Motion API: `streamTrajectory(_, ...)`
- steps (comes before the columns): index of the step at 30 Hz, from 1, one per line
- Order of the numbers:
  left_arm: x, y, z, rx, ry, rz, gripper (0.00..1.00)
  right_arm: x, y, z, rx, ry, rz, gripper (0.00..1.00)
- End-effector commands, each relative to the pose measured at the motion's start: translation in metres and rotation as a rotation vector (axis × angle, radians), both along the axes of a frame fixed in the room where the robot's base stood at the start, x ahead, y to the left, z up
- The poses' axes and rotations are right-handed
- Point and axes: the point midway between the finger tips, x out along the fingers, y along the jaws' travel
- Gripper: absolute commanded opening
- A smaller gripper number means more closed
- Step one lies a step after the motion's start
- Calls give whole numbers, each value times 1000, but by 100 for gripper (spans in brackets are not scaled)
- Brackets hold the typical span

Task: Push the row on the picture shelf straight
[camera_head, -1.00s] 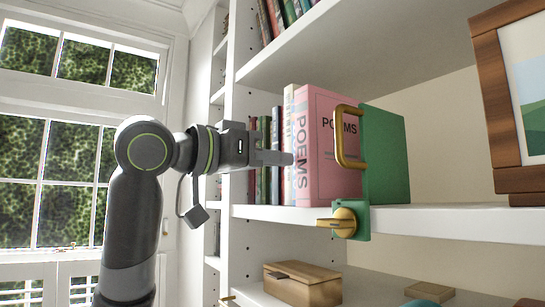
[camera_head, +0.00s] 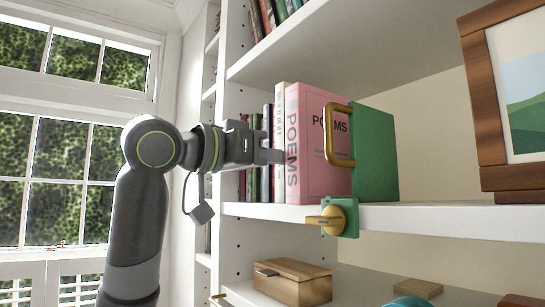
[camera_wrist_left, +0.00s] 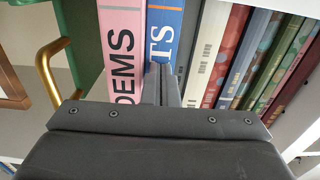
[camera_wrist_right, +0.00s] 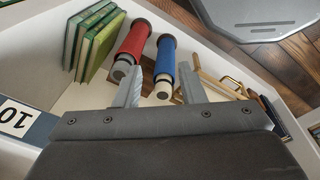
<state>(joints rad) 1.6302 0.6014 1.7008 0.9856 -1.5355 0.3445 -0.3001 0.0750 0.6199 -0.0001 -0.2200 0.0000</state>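The row of upright books stands on the white picture shelf (camera_head: 430,220). The pink POEMS book (camera_head: 320,150) is at its right end, with a pale book (camera_head: 279,115) beside it and darker spines further left. A green block (camera_head: 375,155) with a brass handle (camera_head: 340,137) is right of the pink book. My left gripper (camera_head: 270,156) is at the spines. In the left wrist view its fingers (camera_wrist_left: 161,85) are together over the blue book (camera_wrist_left: 165,35), beside the pink one; contact is unclear. My right gripper (camera_wrist_right: 160,88) is open and empty, outside the head view.
A brass knob (camera_head: 340,217) on a green plate sits at the shelf edge. A framed picture (camera_head: 500,120) stands right. A wooden box (camera_head: 290,282) is below. Under my right gripper are red (camera_wrist_right: 132,45) and blue (camera_wrist_right: 165,60) cylinders and green books (camera_wrist_right: 90,40).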

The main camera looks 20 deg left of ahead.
Motion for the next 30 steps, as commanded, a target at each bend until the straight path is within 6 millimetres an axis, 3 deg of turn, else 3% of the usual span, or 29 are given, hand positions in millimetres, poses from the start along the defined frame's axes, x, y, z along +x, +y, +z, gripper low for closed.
streamTrajectory(17, 8, -6, 0, -1, 0, 0, 0, -1, -5, 0, -7, 2, 2, 36)
streamTrajectory(30, -17, 14, -1, 0, -2, 1, 0, -1, -5, -14, -6, 2, 2, 36)
